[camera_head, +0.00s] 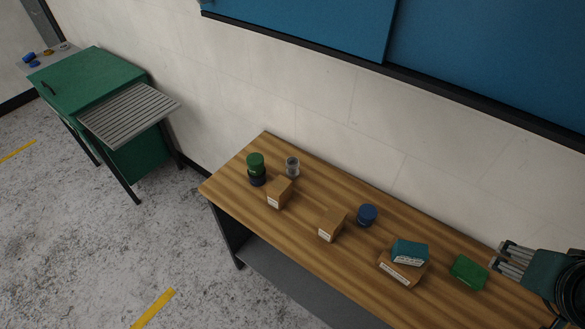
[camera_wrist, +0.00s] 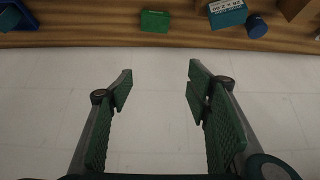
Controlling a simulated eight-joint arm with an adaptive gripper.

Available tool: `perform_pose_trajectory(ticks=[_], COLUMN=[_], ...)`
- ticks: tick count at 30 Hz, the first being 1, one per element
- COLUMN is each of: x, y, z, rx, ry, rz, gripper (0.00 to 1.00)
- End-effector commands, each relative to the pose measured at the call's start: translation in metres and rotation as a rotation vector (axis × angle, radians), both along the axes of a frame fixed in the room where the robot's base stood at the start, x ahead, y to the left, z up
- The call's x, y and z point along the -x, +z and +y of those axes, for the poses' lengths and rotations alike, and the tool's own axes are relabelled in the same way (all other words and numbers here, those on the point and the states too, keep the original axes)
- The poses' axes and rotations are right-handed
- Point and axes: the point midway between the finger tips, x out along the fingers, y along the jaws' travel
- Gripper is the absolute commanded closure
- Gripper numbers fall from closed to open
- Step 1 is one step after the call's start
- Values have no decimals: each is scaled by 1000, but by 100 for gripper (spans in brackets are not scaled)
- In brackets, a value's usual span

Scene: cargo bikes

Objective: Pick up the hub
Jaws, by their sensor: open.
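A small silver-grey, spool-like part that looks like the hub (camera_head: 292,166) stands on the wooden workbench (camera_head: 240,165), near its back edge towards the left end. It is just right of a green-topped dark container (camera_head: 256,168) and behind a small cardboard box (camera_head: 280,192). I cannot make out the hub in the wrist view. My gripper (camera_head: 502,262) is at the right end of the bench, far to the right of the hub. In the wrist view my gripper (camera_wrist: 160,80) is open, with nothing between its green-padded fingers.
Along the bench are another cardboard box (camera_head: 332,224), a blue cylinder (camera_head: 367,215), a teal box (camera_head: 410,252) on a cardboard box (camera_head: 400,271), and a green box (camera_head: 468,272). A wall (camera_head: 330,100) rises behind. A green cabinet (camera_head: 90,80) stands apart at left.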

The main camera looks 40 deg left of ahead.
Motion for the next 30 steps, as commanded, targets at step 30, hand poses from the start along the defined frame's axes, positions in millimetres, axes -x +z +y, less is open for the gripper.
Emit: perform_pose_trajectory(ticks=[30], x=[-85], y=[-29], z=[99], rx=[-180], ry=[-120], rz=[138], gripper=[51])
